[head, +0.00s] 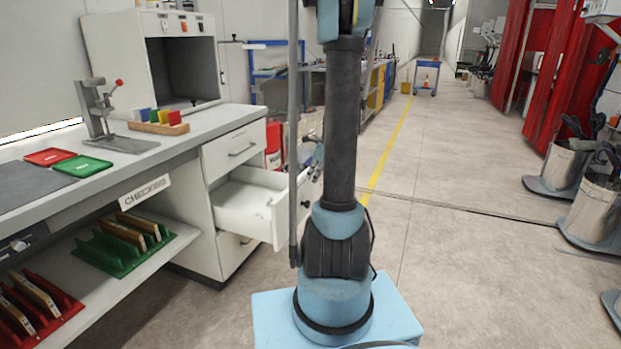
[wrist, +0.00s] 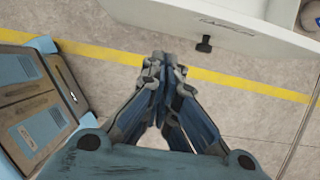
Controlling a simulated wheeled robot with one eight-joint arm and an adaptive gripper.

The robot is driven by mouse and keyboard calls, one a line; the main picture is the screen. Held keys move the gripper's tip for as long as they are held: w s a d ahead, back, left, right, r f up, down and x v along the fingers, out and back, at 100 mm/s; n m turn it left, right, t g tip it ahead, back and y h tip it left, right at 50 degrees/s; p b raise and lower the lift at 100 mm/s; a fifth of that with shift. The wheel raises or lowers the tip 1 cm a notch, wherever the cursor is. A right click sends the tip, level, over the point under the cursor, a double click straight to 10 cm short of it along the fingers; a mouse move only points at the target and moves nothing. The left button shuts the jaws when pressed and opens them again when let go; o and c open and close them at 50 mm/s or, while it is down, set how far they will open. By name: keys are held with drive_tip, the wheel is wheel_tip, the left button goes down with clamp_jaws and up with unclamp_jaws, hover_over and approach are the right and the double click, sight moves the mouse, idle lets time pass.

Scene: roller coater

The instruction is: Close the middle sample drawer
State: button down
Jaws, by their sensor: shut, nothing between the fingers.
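The middle sample drawer (head: 245,203) is pulled well out of the white cabinet in the head view. Its front panel (head: 284,212) is partly hidden behind my arm. The drawers above (head: 236,149) and below (head: 238,252) it look shut. In the wrist view, a white drawer front (wrist: 225,18) with a dark handle (wrist: 204,44) spans the top. My gripper (wrist: 165,59) is shut and empty, its fingertips below and left of that handle in the picture. I see no contact with the drawer. In the head view my gripper is mostly hidden by my arm.
The workbench (head: 195,132) at left holds a red tray (head: 50,157), a green tray (head: 82,166) and a small press (head: 100,110). Open floor (head: 460,250) lies to the right, with metal bins (head: 590,212) beyond. A yellow line (wrist: 105,53) crosses the floor.

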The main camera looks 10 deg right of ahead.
drive_tip(key=w+a+f, duration=0.4)
drive_tip(key=a+f, duration=0.1)
drive_tip(key=f, duration=0.2)
drive_tip(key=shift+a, duration=0.35)
drive_tip(key=shift+w, duration=0.1)
idle(0.4)
